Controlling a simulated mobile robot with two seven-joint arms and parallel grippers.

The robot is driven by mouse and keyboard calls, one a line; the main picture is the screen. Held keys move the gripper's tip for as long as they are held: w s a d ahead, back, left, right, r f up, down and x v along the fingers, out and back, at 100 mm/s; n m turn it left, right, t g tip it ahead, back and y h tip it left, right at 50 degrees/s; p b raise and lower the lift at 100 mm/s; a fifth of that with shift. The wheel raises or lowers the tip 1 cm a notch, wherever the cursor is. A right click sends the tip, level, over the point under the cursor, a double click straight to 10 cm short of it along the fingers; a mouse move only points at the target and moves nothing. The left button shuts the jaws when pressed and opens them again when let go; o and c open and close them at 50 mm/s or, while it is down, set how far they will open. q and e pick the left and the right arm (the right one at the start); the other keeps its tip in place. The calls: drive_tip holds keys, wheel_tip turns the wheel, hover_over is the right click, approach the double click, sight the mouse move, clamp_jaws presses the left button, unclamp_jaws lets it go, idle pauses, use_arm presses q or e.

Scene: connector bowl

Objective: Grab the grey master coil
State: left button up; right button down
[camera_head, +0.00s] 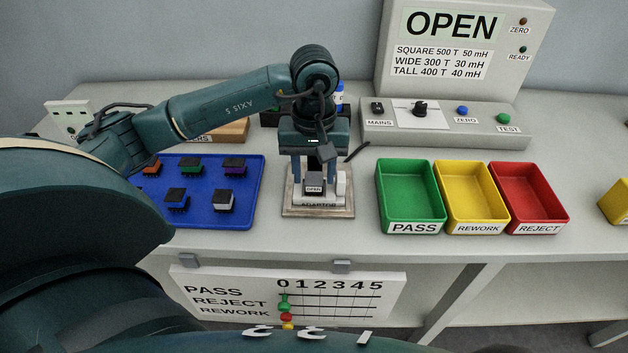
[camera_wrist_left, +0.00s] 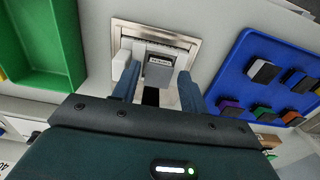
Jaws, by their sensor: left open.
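A coil with a light grey base and black top (camera_head: 224,201) sits at the front right of the blue tray (camera_head: 243,221). It looks like the grey master coil, and it also shows in the left wrist view (camera_wrist_left: 262,71). My left gripper (camera_head: 314,174) is open, pointing down over the adaptor (camera_head: 318,212), to the right of the tray. In the left wrist view its fingers (camera_wrist_left: 158,75) stand either side of a small grey block with a lettered face (camera_wrist_left: 159,68). I see nothing held between them. My right gripper is not in view.
Several other coils, including a green one (camera_head: 190,166) and a blue one (camera_head: 176,200), share the tray. Green (camera_head: 410,194), yellow (camera_head: 470,195) and red (camera_head: 530,195) bins stand right of the adaptor. The tester (camera_head: 445,125) stands behind, its display reading OPEN.

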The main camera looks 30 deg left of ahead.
sight(313, 183)
use_arm(q)
drive_tip(key=shift+f, duration=1.25)
drive_tip(key=shift+c, duration=0.5)
drive_tip(key=c, duration=0.7)
drive_tip(key=shift+o, duration=0.2)
drive_tip(key=shift+r, duration=0.1)
